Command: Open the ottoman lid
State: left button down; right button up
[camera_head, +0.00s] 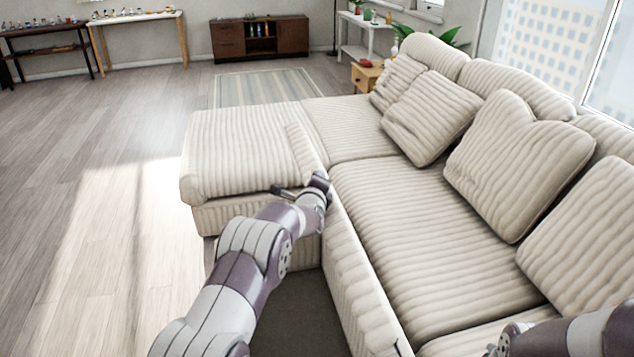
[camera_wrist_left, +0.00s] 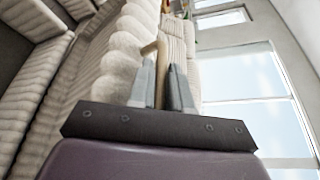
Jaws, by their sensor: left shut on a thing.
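The ottoman lid (camera_head: 240,150) is a thick, ribbed cream cushion at the left end of the sofa. It rests over the ottoman base (camera_head: 232,214), with a thin dark gap along its near edge; I cannot tell whether it is raised. My left gripper (camera_head: 284,191) is at the lid's near right corner. In the left wrist view, my left gripper (camera_wrist_left: 166,78) is shut on a thin tan strap (camera_wrist_left: 160,62) beside the ribbed cushion. The strap is hidden in the head view. My right forearm shows at the lower right, but its gripper cannot be seen.
The cream sofa (camera_head: 420,240) with several pillows fills the right side, close beside my left arm. The wooden floor (camera_head: 95,220) at the left is clear. A striped rug (camera_head: 262,87) and a brown cabinet (camera_head: 260,38) are farther back.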

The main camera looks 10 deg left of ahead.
pick_arm(q)
jog(key=shift+d, duration=0.15)
jog(key=c, duration=1.1)
grip_release()
jog(key=shift+c, duration=0.2)
jog(key=s+d+r, duration=0.1)
jog(key=s+r, duration=0.1)
jog(key=s, duration=1)
jog(key=shift+s, duration=0.2)
jog(key=shift+d+r, duration=0.1)
